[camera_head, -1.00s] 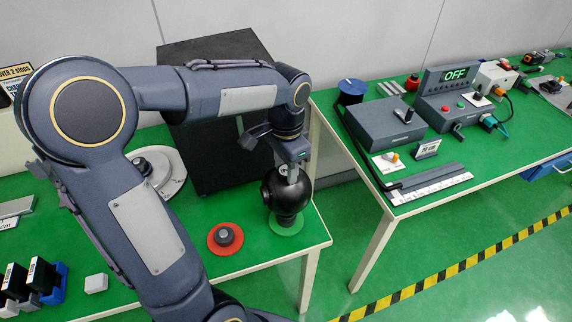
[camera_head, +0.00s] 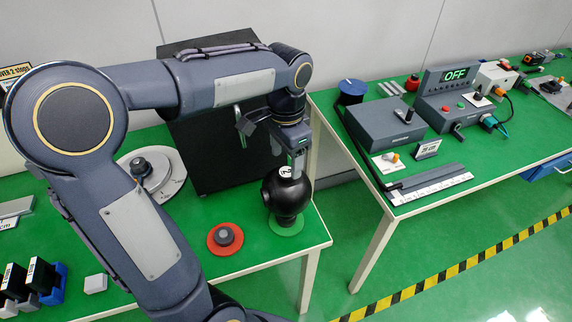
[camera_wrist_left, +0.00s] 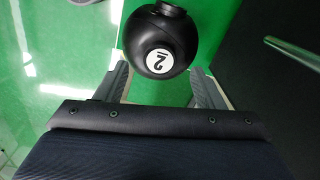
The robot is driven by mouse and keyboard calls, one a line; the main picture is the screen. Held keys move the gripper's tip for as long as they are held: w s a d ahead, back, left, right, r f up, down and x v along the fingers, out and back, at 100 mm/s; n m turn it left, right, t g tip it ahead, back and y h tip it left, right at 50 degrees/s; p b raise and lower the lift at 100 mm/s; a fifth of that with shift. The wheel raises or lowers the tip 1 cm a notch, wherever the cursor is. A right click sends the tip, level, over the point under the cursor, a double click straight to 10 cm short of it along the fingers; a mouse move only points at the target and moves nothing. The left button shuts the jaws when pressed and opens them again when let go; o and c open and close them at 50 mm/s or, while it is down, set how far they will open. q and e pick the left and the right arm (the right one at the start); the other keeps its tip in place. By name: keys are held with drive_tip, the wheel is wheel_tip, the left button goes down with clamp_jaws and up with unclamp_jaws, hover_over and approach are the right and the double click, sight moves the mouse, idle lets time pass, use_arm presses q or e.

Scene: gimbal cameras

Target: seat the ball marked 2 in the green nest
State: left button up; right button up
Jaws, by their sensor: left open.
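The black ball marked 2 (camera_head: 283,196) sits on the dark support of the green nest (camera_head: 287,229), near the table's front right corner. Its white number patch faces up, and also shows on the ball (camera_wrist_left: 173,39) in the left wrist view. My left gripper (camera_head: 297,168) is open and just above the ball, pointing down. In the left wrist view the fingers of my left gripper (camera_wrist_left: 160,82) are spread, and the ball lies beyond them, apparently free. The ball hides most of the nest's support. My right gripper is not in view.
A red nest (camera_head: 212,243) stands just left of the green one. A round white dial base (camera_head: 172,180) and a dark cabinet (camera_head: 215,150) are behind. A white block (camera_head: 95,284) lies at the left. A second table (camera_head: 460,205) with devices stands at the right, across a gap.

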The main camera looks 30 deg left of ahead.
use_arm(q)
drive_tip(key=shift+r, duration=2)
drive_tip(key=s+d+f+n+t+h, duration=0.2)
drive_tip(key=s+f+n, duration=0.1)
drive_tip(key=s, duration=0.5)
drive_tip(key=s+d+f+n+t+h, duration=0.1)
drive_tip(key=s+d+f+n+t, duration=0.1)
drive_tip(key=s, duration=0.6)
drive_tip(key=shift+s+f+n+t+h, duration=0.45)
drive_tip(key=shift+n+t, duration=0.35)
drive_tip(key=shift+n, duration=0.4)
drive_tip(key=shift+d, duration=0.1)
